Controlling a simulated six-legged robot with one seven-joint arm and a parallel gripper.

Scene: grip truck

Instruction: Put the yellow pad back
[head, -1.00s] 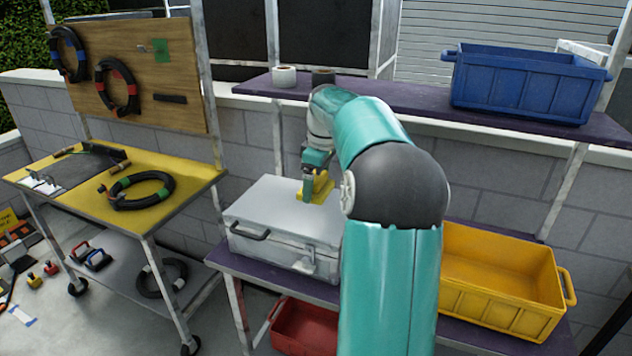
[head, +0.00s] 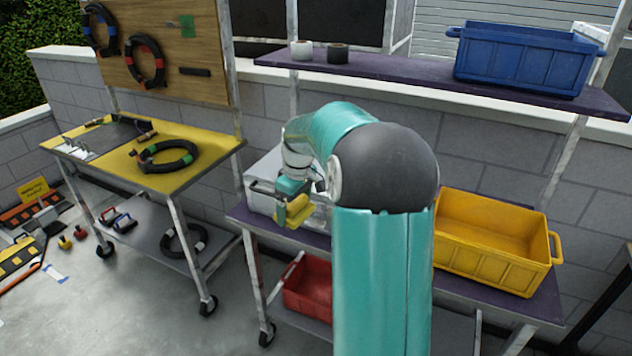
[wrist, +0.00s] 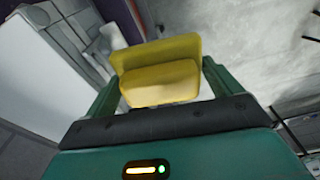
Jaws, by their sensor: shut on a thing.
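My gripper (head: 288,207) is shut on the yellow pad (head: 295,214) and holds it in the air in front of the silver case. In the wrist view the yellow pad (wrist: 160,72) sits between my two green fingers. The silver case (head: 259,198) stands on the purple shelf of the cart, partly hidden by my arm. The yellow bin (head: 490,262) stands on the same shelf to the right of my arm. The red bin (head: 309,290) is on the lower level, below the held pad.
The blue bin (head: 520,62) and two tape rolls (head: 302,50) are on the upper purple shelf (head: 400,70). A yellow-topped cart (head: 190,180) with coiled cables stands at left. Open floor (head: 150,310) lies between the carts and the front left.

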